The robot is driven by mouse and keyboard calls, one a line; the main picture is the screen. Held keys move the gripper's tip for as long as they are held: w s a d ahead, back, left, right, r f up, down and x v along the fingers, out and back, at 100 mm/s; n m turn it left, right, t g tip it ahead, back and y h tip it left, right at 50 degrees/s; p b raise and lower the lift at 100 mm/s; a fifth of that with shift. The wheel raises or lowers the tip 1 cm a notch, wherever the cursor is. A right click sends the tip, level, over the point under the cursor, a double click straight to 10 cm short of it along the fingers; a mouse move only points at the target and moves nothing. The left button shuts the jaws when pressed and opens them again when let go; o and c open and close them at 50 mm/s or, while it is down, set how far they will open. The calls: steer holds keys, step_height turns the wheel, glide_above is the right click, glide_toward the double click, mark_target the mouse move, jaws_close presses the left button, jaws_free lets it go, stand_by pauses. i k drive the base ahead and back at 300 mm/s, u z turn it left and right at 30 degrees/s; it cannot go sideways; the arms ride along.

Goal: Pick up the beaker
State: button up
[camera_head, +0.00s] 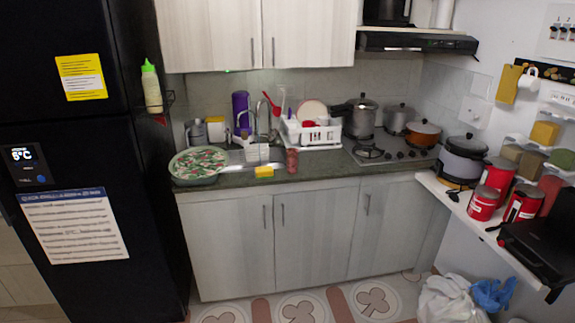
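I cannot make out a clear laboratory-style beaker. A small reddish-brown cup-like vessel (292,160) stands upright at the front edge of the counter, right of the yellow sponge (264,171). A tall purple container (240,110) stands behind the sink. Which of these, if either, is the beaker I cannot tell. My gripper and arm are not in view, and nothing is seen being held.
The counter (330,172) holds a patterned round tray (198,163), a white dish rack (313,133) and a stove with pots. A black fridge (95,200) stands left. A right-hand shelf (460,208) holds red cans. Bags lie on the floor below it.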

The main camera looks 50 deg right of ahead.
mark_target(292, 162)
steer(key=z, duration=0.1)
steer(key=i, duration=0.95)
steer(key=u, duration=0.05)
